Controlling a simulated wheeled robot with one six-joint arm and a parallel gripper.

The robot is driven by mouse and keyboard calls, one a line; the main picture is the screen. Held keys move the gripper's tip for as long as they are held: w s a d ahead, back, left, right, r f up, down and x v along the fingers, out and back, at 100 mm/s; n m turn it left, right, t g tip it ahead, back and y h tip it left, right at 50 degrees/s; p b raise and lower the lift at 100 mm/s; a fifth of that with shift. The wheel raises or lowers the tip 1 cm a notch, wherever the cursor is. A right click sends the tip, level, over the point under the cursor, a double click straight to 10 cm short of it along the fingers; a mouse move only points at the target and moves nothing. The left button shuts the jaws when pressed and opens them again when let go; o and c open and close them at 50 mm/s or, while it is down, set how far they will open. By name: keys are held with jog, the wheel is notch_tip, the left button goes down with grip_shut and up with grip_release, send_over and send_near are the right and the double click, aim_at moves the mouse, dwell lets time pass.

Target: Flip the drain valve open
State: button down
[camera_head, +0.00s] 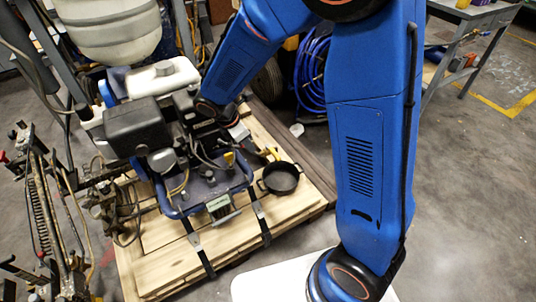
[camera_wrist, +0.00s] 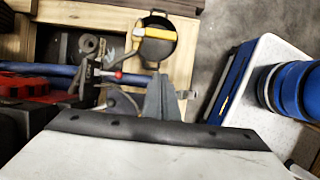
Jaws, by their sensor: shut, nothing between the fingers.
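The line striper (camera_head: 150,125) stands on a wooden pallet. A yellow lever (camera_wrist: 153,33), which looks like the drain valve's handle, reaches over a round black pan (camera_wrist: 156,48) in the wrist view. In the head view a yellow part (camera_head: 269,154) shows beside the pan (camera_head: 281,180). The valve body is not clear. My gripper (camera_wrist: 161,98) is shut and empty, with its grey fingertips below the lever and pan in the wrist view and apart from the lever.
A dark bar with a red tip (camera_wrist: 118,74) and a blue frame tube (camera_wrist: 60,70) lie close to the left of my fingers. Black straps cross the pallet (camera_head: 165,270). A blue hose coil (camera_head: 312,75) and a workbench (camera_head: 470,20) stand behind.

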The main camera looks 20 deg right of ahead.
aim_at(273, 151)
jog(key=w+d+f, duration=0.2)
jog(key=d+f, duration=0.5)
jog(key=f, duration=0.2)
jog(key=shift+d+f, duration=0.15)
jog(key=shift+d, duration=0.1)
dwell(0.5)
jog(key=shift+d, duration=0.15)
